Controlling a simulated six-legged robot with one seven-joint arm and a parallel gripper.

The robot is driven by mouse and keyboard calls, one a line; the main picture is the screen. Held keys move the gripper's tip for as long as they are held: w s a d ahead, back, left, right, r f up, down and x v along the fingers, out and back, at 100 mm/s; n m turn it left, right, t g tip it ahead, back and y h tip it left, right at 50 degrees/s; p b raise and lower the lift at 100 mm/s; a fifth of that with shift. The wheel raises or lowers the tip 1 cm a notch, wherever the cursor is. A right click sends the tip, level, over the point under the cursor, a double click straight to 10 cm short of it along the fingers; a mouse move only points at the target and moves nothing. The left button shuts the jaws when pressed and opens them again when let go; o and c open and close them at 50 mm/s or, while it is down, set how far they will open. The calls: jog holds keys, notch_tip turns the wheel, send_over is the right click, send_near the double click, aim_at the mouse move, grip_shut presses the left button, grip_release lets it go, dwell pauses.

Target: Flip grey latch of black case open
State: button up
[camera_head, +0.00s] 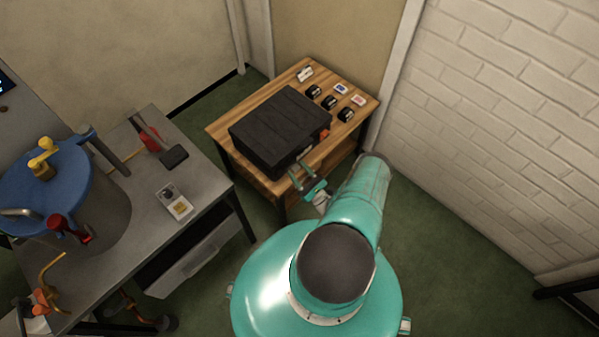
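The black case (279,125) lies with its lid down on a small wooden table (222,127) in the upper middle of the head view. My teal arm reaches up from the bottom, and my gripper (301,178) is at the near right edge of the case, close to its front side. The gripper is small here, with two thin fingers that look apart. I cannot tell whether they touch the case. A small orange-red part (324,134) shows at the case's right side.
Several small black items and cards, including a red-and-white card (358,100), lie on the table right of the case. A white brick wall (500,110) stands right. A grey workbench (150,205) with a blue-lidded cylinder (50,190) stands left. Green floor is free at lower right.

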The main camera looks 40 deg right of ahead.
jog(key=shift+r, duration=0.1)
jog(key=s+a+r, duration=0.8)
jog(key=s+r, duration=0.3)
jog(key=r, duration=0.2)
jog(key=shift+s, duration=0.15)
jog(key=shift+a+f, duration=0.1)
